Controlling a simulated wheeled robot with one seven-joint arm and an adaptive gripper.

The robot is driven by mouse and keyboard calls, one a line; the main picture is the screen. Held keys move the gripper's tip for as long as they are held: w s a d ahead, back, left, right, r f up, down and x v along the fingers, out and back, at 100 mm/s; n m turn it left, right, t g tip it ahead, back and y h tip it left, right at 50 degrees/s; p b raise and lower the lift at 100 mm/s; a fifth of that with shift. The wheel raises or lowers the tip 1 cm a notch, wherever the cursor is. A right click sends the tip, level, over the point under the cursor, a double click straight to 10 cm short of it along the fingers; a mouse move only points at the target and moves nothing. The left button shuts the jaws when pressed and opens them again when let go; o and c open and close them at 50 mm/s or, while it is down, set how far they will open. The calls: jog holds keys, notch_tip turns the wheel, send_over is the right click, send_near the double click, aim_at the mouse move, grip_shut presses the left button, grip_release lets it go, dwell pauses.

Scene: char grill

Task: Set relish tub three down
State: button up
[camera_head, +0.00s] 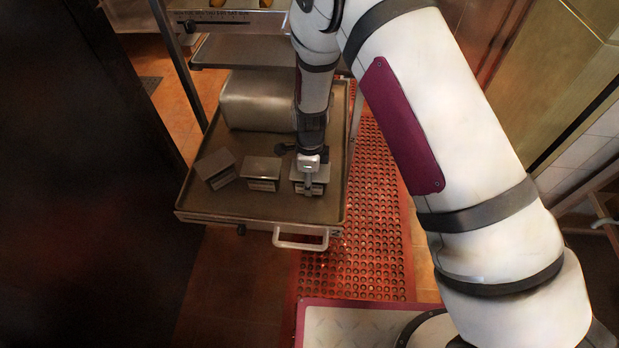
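Three small grey metal tubs form a rough row on the brown top of a cart. The left tub (216,168) is turned at an angle, and the middle tub (262,173) is nearly square to the cart's front. The right tub (320,187) is at my gripper (309,186), which points down over it. One finger shows in front of this tub; the other finger is hidden. The tub looks level and at or very near the cart top. I cannot tell whether the fingers press on it.
The cart (252,208) has a raised rim and a front handle (300,240). A large grey metal container (258,100) stands behind the tubs. A shelf unit (230,15) is at the back. A red perforated mat (365,225) lies on the floor. A dark panel (75,170) fills the left.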

jog(key=shift+f, duration=0.1)
jog(key=o, duration=1.5)
notch_tip(320, 180, up, 12)
jog(key=shift+r+p, duration=0.15)
jog(key=shift+p, duration=0.55)
jog(key=shift+r, duration=0.1)
